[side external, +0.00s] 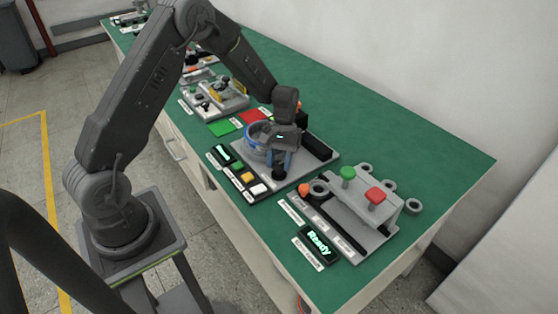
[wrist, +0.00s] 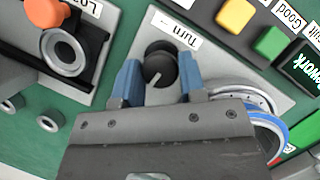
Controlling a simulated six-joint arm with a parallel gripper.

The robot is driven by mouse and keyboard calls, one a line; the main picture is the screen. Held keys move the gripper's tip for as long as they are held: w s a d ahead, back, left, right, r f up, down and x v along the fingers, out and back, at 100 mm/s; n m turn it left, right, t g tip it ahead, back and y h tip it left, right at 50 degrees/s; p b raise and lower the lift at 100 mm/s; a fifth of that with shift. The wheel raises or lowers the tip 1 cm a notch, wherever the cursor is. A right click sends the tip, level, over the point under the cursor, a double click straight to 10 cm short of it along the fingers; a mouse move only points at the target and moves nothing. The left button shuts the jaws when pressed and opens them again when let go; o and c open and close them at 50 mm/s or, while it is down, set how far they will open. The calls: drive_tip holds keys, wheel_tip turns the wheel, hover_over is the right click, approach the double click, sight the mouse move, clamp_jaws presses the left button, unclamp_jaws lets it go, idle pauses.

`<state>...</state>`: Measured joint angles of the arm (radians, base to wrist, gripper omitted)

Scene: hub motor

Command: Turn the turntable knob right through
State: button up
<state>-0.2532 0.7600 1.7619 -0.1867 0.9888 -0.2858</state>
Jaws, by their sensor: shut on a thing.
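The black turntable knob (wrist: 158,62) sits on a grey plate beside a label that reads "Turn". A pale pointer line shows on its top, pointing toward my gripper's body. My gripper (wrist: 160,80) has its blue fingers on either side of the knob and is shut on it. In the side external view my gripper (side external: 281,163) reaches down over the station, and the knob (side external: 279,173) shows small and dark below the fingers. The round turntable with a blue ring (side external: 253,146) stands behind the gripper and is partly hidden. Its blue and white rim (wrist: 270,128) also shows in the wrist view.
Green, yellow and white buttons (side external: 247,177) sit in a panel close by the knob. A grey fixture with green and red knobs (side external: 362,205) stands to the right, with several grey rings near it. A display (side external: 319,243) reads "Ready". The green table (side external: 430,155) is clear at the far right.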

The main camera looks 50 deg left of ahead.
drive_tip(key=shift+m, duration=0.5)
drive_tip(key=o, duration=0.9)
drive_tip(key=v, duration=1.3)
drive_tip(key=shift+w+r, duration=0.3)
drive_tip(key=shift+d, duration=0.15)
